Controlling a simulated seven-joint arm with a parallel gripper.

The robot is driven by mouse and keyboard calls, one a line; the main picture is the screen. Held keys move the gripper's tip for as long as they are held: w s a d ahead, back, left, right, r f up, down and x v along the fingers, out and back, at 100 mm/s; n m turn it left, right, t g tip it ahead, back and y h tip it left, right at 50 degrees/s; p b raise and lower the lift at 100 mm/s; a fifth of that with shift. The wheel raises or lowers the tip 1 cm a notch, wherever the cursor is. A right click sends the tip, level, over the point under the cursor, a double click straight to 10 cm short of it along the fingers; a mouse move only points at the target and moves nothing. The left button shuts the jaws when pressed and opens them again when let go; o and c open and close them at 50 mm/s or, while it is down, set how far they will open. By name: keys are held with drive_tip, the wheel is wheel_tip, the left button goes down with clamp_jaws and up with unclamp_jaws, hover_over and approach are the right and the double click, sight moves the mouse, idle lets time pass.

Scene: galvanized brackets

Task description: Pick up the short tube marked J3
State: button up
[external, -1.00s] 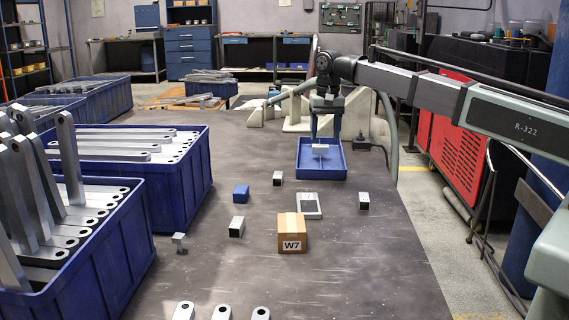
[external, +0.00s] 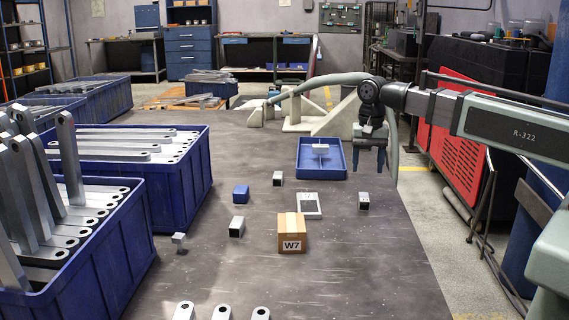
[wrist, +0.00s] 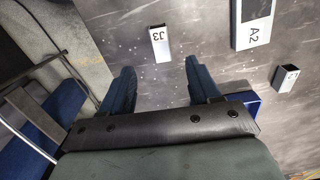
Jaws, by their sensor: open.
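The short tube marked J3 (wrist: 160,43) lies on the dark table, its label readable in the wrist view just beyond my fingertips. In the external view it is the small grey tube (external: 364,201) at the right of the table. My gripper (external: 370,168) is open and empty, pointing down above the table, farther from the camera than the tube. In the wrist view my two blue fingers (wrist: 160,70) stand apart, with bare table between them.
A grey frame marked A2 (wrist: 254,22) lies left of the tube in the external view. A blue tray (external: 320,176) with a light piece inside is left of my gripper. A box marked W7 (external: 291,233) and other small tubes stand nearby. Table around J3 is clear.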

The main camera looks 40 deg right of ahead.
sight(364, 197)
drive_tip(key=shift+w+d+f, duration=0.1)
drive_tip(key=shift+f, duration=2.3)
drive_tip(key=shift+w+d+f, duration=0.1)
drive_tip(key=shift+f, duration=2.3)
clamp_jaws()
